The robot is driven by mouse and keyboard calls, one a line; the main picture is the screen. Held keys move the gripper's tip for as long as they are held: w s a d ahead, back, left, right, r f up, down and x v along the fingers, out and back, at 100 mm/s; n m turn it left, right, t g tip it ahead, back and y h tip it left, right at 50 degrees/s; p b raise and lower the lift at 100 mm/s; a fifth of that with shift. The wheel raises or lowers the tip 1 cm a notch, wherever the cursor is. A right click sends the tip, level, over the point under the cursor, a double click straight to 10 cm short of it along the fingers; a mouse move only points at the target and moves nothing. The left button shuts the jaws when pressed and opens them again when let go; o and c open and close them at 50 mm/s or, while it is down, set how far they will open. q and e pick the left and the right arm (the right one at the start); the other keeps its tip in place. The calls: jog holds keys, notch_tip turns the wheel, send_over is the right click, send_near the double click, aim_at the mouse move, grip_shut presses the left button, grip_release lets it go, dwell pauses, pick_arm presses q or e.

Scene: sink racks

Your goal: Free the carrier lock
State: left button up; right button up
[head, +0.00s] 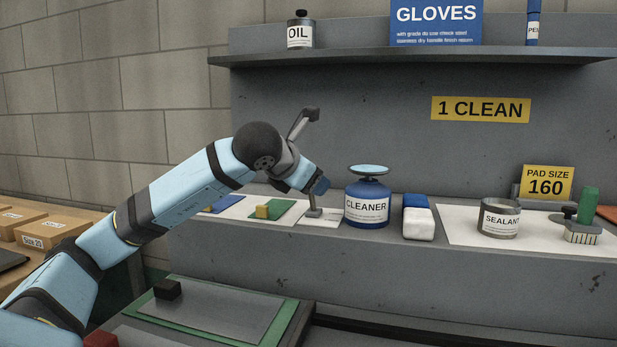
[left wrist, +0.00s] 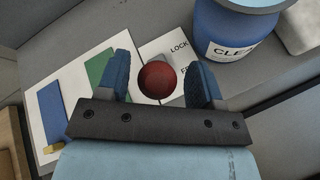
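A red ball knob (left wrist: 157,80) sits between the two blue fingers of my left gripper (left wrist: 160,66) in the left wrist view. Narrow gaps show on both sides, so the gripper is open around the knob and not clamped on it. Under the knob lies a white card (left wrist: 152,50) printed "LOCK" and a second word starting with F, partly hidden. In the head view my left gripper (head: 318,186) points down over a short grey post (head: 314,208) on that card. The knob is hidden there. My right gripper is not in view.
A blue cleaner can (head: 367,204) stands close to the right of my left gripper. Green (head: 276,212) and blue (head: 224,203) pads lie to its left. A blue-white block (head: 418,219) and sealant tin (head: 499,219) stand farther right. A shelf (head: 420,56) runs above.

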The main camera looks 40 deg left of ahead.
pick_arm(q)
jog(key=shift+s+r, duration=0.35)
jog(key=shift+s, duration=0.05)
jog(key=p+v, duration=0.1)
jog(key=v, duration=1.2)
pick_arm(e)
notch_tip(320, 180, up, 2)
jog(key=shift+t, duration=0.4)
pick_arm(q)
jog(key=shift+w+f, duration=0.1)
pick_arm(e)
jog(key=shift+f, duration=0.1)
